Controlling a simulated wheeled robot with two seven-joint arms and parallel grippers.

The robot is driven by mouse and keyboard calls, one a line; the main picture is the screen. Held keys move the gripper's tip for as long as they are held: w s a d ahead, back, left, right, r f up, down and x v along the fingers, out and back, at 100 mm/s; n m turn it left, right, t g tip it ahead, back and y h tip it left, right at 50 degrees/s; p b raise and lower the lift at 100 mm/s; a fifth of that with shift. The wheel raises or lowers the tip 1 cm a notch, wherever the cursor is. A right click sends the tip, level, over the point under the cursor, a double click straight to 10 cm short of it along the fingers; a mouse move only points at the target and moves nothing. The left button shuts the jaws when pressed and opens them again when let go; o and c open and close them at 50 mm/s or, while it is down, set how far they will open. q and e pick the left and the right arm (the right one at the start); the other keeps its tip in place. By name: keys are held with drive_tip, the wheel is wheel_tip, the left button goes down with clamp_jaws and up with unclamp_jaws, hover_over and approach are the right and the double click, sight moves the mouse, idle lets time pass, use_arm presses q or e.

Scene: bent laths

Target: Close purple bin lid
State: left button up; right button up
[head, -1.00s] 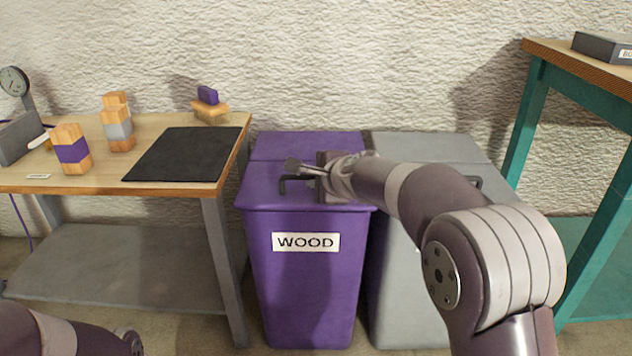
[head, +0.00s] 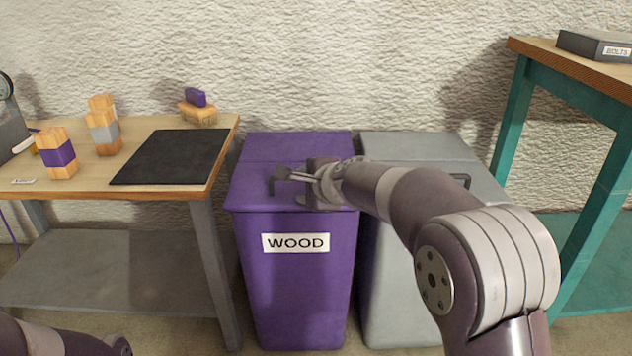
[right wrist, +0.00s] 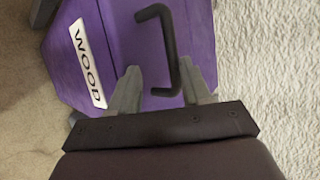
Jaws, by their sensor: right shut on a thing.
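The purple bin (head: 296,300) stands in the middle of the head view with a WOOD label on its front. Its purple lid (head: 250,190) lies flat over the bin's top. A dark bracket handle (head: 271,187) is on the lid; it also shows in the right wrist view (right wrist: 171,45). My right gripper (head: 285,175) is over the lid, its fingers on either side of one end of the handle and shut on it. In the right wrist view the fingers (right wrist: 160,82) straddle that handle end. The gripper and forearm hide part of the lid. My left gripper is out of view.
A grey bin (head: 400,290) with its own handle stands close on the right. A wooden workbench (head: 90,175) with a black mat (head: 172,157) and several blocks is on the left. A teal table (head: 515,130) is at the right. A rough wall is behind.

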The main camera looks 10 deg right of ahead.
drive_tip(key=p+v, duration=0.3)
drive_tip(key=v, duration=0.9)
drive_tip(key=s+d+f+n+g+h+p, duration=0.2)
drive_tip(key=s+f+n+g+p, duration=0.6)
drive_tip(key=s+n, duration=0.55)
drive_tip(key=s+d+n+g+h+p, duration=0.1)
drive_tip(key=s+n+g+p, duration=0.1)
drive_tip(key=s+n+p, duration=0.45)
wheel_tip(320, 180, up, 38)
drive_tip(key=s+m+p, duration=0.1)
drive_tip(key=p, duration=3.7)
drive_tip(key=shift+s+r+m, duration=0.2)
drive_tip(key=shift+s+m, duration=0.05)
drive_tip(key=shift+m, duration=0.15)
